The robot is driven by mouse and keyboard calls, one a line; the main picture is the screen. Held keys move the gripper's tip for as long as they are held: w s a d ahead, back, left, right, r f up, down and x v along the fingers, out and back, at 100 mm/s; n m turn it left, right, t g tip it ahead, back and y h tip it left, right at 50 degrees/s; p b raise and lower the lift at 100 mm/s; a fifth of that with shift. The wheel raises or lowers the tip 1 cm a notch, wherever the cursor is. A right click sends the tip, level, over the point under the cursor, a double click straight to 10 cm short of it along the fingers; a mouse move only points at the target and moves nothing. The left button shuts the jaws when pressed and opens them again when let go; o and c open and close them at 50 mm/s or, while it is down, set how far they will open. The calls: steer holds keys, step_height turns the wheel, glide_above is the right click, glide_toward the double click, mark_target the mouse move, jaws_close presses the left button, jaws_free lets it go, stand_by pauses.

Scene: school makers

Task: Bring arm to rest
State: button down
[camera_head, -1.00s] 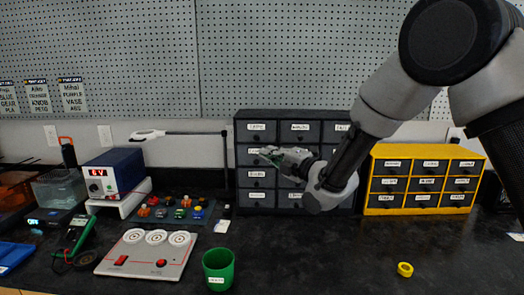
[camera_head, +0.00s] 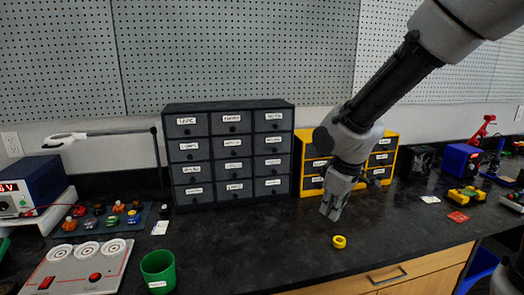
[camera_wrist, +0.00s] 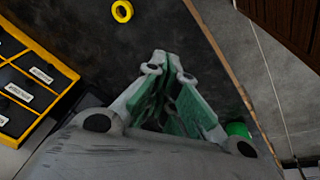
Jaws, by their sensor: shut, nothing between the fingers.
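My gripper (camera_head: 332,212) points down over the black bench, in front of the yellow drawer cabinet, in the head view. In the wrist view its green-padded fingers (camera_wrist: 163,62) meet at the tips with nothing between them. A small yellow ring (camera_head: 339,242) lies on the bench just in front of the gripper, apart from it. The ring also shows in the wrist view (camera_wrist: 122,11), beyond the fingertips. My arm reaches in from the upper right and covers part of the yellow cabinet (camera_head: 309,165).
A dark drawer cabinet (camera_head: 230,155) stands at the back, left of my gripper. A green cup (camera_head: 158,273) and a grey panel with three dials (camera_head: 80,268) are at the front left. Small electronics boards (camera_head: 458,217) lie at the right. The bench between cup and ring is clear.

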steer(key=s+d+r+m, duration=0.4)
steer(key=s+d+r, duration=0.2)
steer(key=s+d, duration=0.3)
steer(key=s+d+r+m+t+h, duration=0.1)
steer(key=s+d+r+m, duration=0.4)
steer(key=s+d, duration=0.3)
steer(key=shift+s+d+r+t, duration=0.3)
steer(key=shift+s+d+r, duration=0.05)
steer(key=shift+d+r, duration=0.5)
